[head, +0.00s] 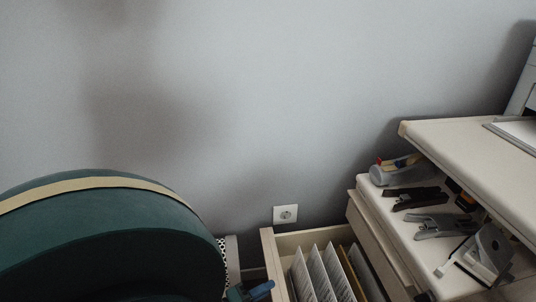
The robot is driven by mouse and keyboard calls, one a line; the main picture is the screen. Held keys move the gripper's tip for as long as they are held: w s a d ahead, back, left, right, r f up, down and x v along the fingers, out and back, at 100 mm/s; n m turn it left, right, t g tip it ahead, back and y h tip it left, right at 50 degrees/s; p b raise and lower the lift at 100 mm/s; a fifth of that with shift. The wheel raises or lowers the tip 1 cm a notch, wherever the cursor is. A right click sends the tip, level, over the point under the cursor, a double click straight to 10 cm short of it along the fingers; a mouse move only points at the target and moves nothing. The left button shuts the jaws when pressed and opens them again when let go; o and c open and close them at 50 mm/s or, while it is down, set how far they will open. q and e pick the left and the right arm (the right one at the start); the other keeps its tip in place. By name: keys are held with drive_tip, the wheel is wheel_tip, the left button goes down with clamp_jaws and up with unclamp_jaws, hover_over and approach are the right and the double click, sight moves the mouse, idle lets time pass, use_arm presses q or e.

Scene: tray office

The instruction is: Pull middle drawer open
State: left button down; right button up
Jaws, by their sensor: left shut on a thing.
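A cream drawer (267,254) stands open at the bottom centre, with upright white papers or files (322,272) inside. It lies lower than an open drawer or tray (371,202) of desk tools, so I take it as the middle drawer. Its lower part is cut off by the picture's edge. My left gripper (260,291), blue-green, is at the bottom edge against the outer end of this drawer. It is shut, seemingly on the drawer's handle, which is hidden. My right gripper is out of view.
The tool tray holds staplers (444,225), a hole punch and a tape dispenser (394,171). A cream tabletop (480,150) overhangs it. A wall socket (285,214) is behind the drawer. A large rounded green shape with a cream band fills the lower left.

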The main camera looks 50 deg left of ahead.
use_arm(q)
drive_tip(key=shift+a, duration=0.1)
drive_tip(key=c, duration=1.6)
unclamp_jaws()
drive_tip(key=shift+o, duration=0.2)
drive_tip(key=shift+s, duration=0.1)
drive_tip(key=s+a+p, duration=0.1)
drive_tip(key=s+p, duration=0.1)
drive_tip(key=s, duration=1.1)
drive_tip(key=shift+a, duration=0.35)
